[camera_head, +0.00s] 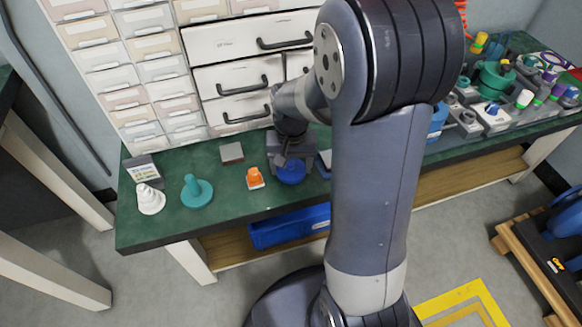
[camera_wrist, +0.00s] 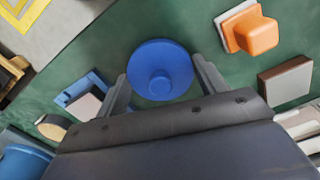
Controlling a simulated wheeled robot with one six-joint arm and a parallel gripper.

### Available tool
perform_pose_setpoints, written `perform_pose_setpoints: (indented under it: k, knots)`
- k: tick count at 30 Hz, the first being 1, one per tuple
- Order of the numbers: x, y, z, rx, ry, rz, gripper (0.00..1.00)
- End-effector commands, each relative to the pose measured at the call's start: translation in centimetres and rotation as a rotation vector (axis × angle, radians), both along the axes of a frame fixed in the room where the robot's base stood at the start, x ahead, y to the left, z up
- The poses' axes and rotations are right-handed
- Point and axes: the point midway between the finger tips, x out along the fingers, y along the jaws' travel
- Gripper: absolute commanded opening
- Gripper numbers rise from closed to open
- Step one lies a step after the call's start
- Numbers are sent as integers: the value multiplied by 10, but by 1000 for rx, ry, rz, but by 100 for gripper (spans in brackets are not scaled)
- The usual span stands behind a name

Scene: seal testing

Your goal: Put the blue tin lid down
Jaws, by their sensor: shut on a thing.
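The blue tin lid (camera_wrist: 160,62) is a round disc with a small raised knob, held between the two fingers of my gripper (camera_wrist: 162,88) in the wrist view. In the head view the lid (camera_head: 291,172) shows below my gripper (camera_head: 290,158), over the green bench top (camera_head: 225,195) near its front part. My gripper is shut on the lid. I cannot tell whether the lid touches the bench, and its underside is hidden.
An orange part (camera_head: 254,178) on a light base stands left of the lid, with a grey block (camera_head: 231,152) behind it. A teal part (camera_head: 196,190) and a white stepped cone (camera_head: 150,198) are farther left. Drawers (camera_head: 240,80) rise behind. My arm hides part of the bench.

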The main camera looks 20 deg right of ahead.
Motion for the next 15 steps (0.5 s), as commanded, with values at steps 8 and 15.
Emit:
perform_pose_setpoints:
  k: [8, 15]
  knots:
    - [0, 0, -1, 0, -1, 0, 46]
    - [0, 0, -4, 0, 0, 0, 77]
